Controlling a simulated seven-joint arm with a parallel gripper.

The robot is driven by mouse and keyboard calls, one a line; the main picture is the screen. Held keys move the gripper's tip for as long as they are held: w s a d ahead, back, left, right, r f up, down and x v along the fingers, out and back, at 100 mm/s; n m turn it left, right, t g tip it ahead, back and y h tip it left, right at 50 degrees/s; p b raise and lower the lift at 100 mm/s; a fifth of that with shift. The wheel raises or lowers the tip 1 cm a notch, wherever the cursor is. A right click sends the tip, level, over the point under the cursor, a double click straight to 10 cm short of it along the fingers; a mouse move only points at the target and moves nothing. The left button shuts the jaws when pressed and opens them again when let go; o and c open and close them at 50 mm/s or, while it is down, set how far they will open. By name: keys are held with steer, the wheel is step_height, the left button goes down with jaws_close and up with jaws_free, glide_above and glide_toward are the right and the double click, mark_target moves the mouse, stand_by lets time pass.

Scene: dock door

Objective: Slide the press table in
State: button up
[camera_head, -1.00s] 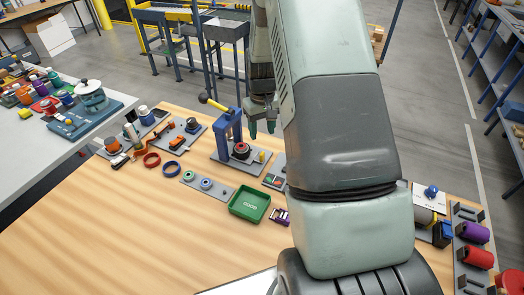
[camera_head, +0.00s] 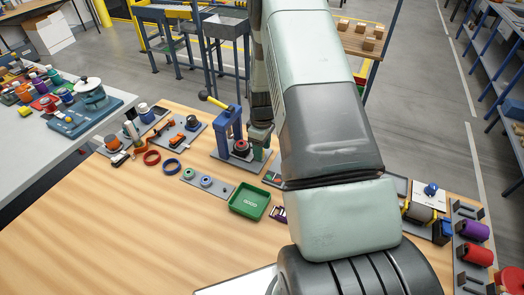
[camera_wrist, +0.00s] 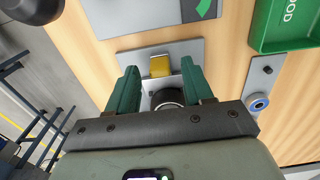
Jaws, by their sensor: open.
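The blue press (camera_head: 228,125) stands on a grey base plate on the wooden table, with a lever at its top. A round red and black part (camera_head: 241,147) sits at the press's foot, on the side towards my gripper. My gripper (camera_head: 262,152) is low beside the press, to its right. In the wrist view my open gripper (camera_wrist: 158,72) has its green fingers on either side of a yellow block (camera_wrist: 160,66), with gaps visible. A dark round part (camera_wrist: 168,97) lies between the fingers, nearer the palm. In the head view the gripper hides the yellow block.
A green tray (camera_head: 249,201) and a grey strip with round pieces (camera_head: 206,182) lie in front of the press. The table's front left is clear.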

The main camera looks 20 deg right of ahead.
steer(key=shift+f, duration=0.85)
steer(key=shift+c, duration=0.5)
